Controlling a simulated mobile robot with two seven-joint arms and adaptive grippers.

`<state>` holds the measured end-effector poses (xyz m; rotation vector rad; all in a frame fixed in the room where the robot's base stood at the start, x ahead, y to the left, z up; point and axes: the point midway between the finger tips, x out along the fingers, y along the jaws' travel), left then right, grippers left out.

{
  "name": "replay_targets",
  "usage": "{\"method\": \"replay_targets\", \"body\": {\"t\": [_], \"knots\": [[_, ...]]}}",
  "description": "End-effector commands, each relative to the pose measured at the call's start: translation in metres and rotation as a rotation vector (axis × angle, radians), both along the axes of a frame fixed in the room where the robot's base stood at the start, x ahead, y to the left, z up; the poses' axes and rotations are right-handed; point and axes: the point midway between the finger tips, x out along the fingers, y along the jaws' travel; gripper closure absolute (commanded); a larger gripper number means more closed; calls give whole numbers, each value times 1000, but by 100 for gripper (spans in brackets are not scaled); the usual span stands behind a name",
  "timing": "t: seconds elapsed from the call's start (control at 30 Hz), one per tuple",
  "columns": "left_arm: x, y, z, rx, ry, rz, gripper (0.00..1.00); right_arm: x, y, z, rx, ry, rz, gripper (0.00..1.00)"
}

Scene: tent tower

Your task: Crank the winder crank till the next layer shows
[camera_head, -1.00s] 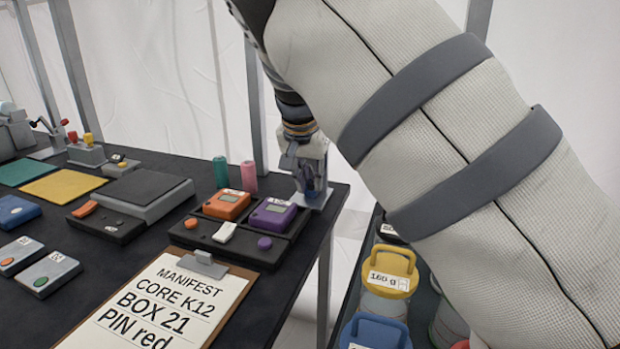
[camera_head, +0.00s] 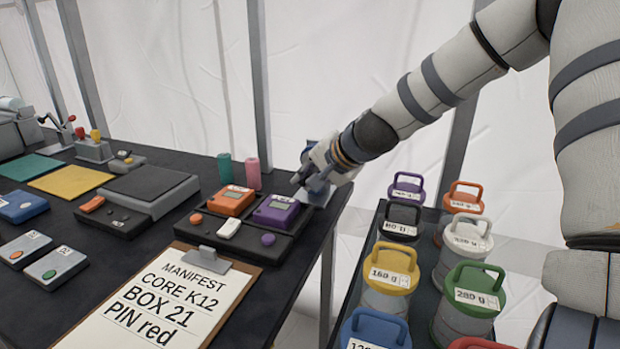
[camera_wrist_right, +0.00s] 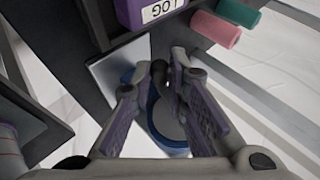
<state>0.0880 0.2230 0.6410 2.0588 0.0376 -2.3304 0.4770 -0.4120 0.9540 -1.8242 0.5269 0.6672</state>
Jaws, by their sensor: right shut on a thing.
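The winder stands at the right back corner of the dark table; its pale base plate (camera_head: 326,196) shows beside my right gripper (camera_head: 306,181). In the right wrist view its round blue body (camera_wrist_right: 157,124) lies below and between my fingers. My right gripper (camera_wrist_right: 162,70) is shut on the small dark knob of the winder crank (camera_wrist_right: 177,58). The fingers and wrist hide most of the winder in the head view, and no layer can be made out. My left gripper is out of view.
Orange (camera_head: 232,201) and purple (camera_head: 275,211) devices sit in a dark tray just left of the winder. Green (camera_head: 224,168) and pink (camera_head: 251,174) cylinders stand behind. A clipboard (camera_head: 177,306) lies in front. Lidded weight jars (camera_head: 391,270) fill the right table.

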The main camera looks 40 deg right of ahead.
Motion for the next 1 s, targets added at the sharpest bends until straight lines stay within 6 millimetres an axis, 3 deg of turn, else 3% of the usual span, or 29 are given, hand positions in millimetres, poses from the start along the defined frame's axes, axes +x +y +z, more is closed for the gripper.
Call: {"method": "replay_targets", "body": {"t": [0.33,0.87,0.9,0.97,1.0], "knots": [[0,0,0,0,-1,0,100,4,-3,3,50,-122,-10,100],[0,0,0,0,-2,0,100,5,-4,4,55,-142,-11,100],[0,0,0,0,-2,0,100,5,-4,4,55,-142,-11,81],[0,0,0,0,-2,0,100,5,-4,5,55,-142,-11,67],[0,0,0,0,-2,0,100,5,-4,4,56,-141,-10,65]]}}
